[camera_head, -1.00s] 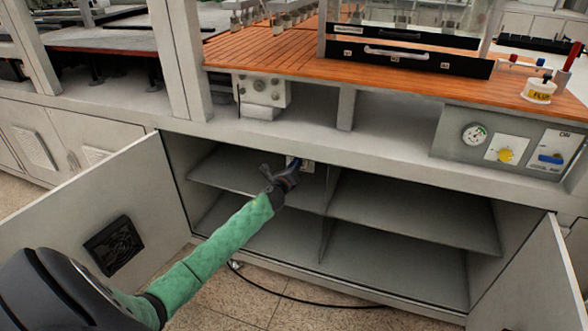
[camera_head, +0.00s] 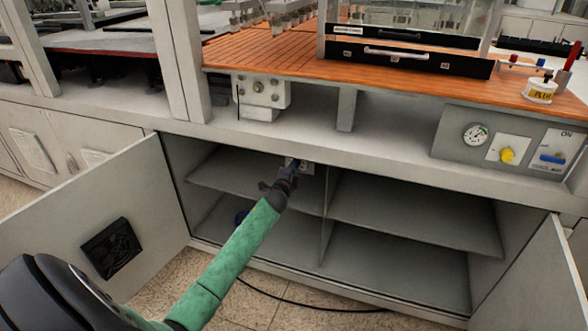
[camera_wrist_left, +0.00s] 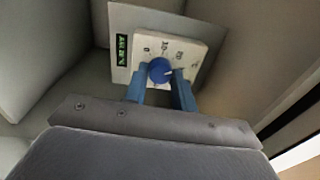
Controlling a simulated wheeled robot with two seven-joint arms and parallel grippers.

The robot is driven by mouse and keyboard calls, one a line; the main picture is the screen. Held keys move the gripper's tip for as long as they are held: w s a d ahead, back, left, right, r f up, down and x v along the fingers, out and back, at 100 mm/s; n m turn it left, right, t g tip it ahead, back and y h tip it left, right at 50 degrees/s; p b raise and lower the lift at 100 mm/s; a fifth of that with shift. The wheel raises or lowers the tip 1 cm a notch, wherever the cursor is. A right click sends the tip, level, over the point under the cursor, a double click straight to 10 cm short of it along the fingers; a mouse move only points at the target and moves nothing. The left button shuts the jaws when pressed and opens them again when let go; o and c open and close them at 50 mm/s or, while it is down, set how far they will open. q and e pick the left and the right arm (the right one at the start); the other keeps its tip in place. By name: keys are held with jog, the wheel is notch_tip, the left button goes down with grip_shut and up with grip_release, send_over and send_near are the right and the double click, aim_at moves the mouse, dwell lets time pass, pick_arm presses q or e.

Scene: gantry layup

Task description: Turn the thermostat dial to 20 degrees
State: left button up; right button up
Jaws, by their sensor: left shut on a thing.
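The thermostat plate (camera_wrist_left: 195,55) is off-white with small printed marks, and it also shows in the head view (camera_head: 306,168) inside the open cabinet, under the counter. Its round blue dial (camera_wrist_left: 160,70) carries a pale pointer mark; the number it points at is too small to read. A small green-lit display (camera_wrist_left: 121,50) sits left of the plate; its digits are not clear. My left gripper (camera_wrist_left: 160,80) is shut on the dial, a blue finger at either side. In the head view, my left gripper (camera_head: 291,170) hides the dial. My right gripper is not in view.
The cabinet's left door (camera_head: 60,225) and right door (camera_head: 540,270) stand open. Shelves (camera_head: 415,215) and a middle divider (camera_head: 327,235) lie around the arm. A black cable (camera_head: 300,304) lies on the floor.

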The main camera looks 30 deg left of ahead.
pick_arm(q)
jog(key=n, duration=0.2)
jog(key=shift+n, duration=0.4)
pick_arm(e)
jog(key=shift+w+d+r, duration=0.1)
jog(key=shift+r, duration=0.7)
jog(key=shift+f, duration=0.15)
pick_arm(q)
jog(key=o, duration=1)
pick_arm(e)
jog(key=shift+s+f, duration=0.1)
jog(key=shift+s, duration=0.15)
pick_arm(q)
jog(key=shift+s, duration=0.1)
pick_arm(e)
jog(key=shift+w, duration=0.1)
